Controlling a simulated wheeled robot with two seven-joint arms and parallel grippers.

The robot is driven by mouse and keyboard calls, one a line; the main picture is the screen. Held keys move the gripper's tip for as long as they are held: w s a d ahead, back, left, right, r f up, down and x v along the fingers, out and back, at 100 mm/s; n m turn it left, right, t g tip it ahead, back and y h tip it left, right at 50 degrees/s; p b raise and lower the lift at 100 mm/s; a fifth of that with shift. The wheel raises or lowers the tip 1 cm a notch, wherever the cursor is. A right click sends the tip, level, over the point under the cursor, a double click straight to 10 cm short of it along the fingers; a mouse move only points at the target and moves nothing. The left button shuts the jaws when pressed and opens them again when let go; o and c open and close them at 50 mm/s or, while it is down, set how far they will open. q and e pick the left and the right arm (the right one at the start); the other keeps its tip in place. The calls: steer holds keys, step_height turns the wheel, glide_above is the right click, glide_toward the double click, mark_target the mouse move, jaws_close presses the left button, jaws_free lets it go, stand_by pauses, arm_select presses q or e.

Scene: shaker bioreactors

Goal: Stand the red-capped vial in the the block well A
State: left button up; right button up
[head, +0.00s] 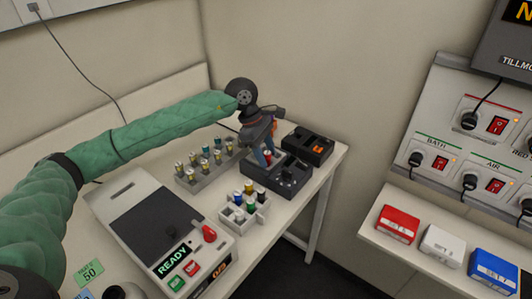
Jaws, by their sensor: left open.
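My left gripper (264,157) points down over the dark block unit (290,180) at the right part of the bench. A small red cap (267,153), apparently the red-capped vial, shows between the fingertips at the block's light top. The vial's body is hidden by the fingers, and I cannot tell how deep it sits. The well letters are too small to read, so I cannot tell which well it is at. My right gripper is not in view.
A white rack (232,222) with yellow-, blue- and green-capped vials stands in front of the block. A grey rack (190,184) with several vials is behind left. A second dark unit (318,150) stands right. A shaker (196,262) with a READY display fills the front.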

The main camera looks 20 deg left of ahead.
mark_target(266, 152)
arm_select(q)
steer(key=shift+r, duration=0.1)
steer(key=shift+r, duration=3.4)
steer(key=shift+f, duration=0.1)
